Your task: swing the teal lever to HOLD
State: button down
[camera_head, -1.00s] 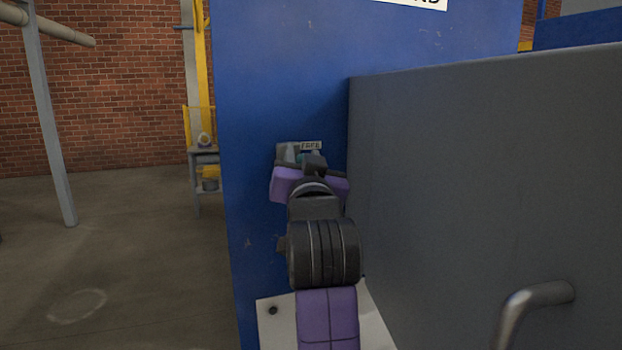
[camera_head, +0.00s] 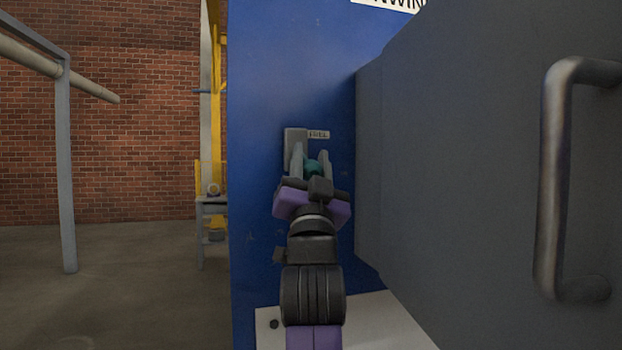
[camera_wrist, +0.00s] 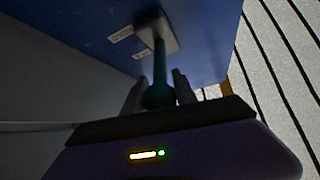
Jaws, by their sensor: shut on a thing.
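The teal lever (camera_wrist: 160,66) shows in the wrist view as a rod with a round knob, rising from a grey mounting plate (camera_wrist: 157,31) on the blue panel. In the head view its teal knob (camera_head: 313,168) is partly hidden by my gripper (camera_head: 311,162). My gripper is shut on the lever's knob, with one finger on each side, as the wrist view (camera_wrist: 158,88) also shows. Two small pale labels (camera_wrist: 121,34) (camera_wrist: 143,54) sit beside the plate. Their text is too small to read surely.
The blue panel (camera_head: 290,80) stands ahead. A large grey cabinet side or door (camera_head: 450,150) with a metal bar handle (camera_head: 553,180) rises close on the right. The floor (camera_head: 135,290) on the left is open, with a grey post (camera_head: 66,160) and a brick wall beyond.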

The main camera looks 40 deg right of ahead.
jog(key=shift+w+f+b, duration=0.15)
jog(key=shift+f+b, duration=0.45)
jog(key=shift+b, duration=0.4)
jog(key=c, duration=1)
grip_release()
jog(key=v, duration=0.7)
jog(key=shift+s+f+b, duration=0.25)
jog(key=shift+f+b, duration=0.05)
jog(key=shift+b, duration=0.05)
jog(key=shift+a, duration=0.15)
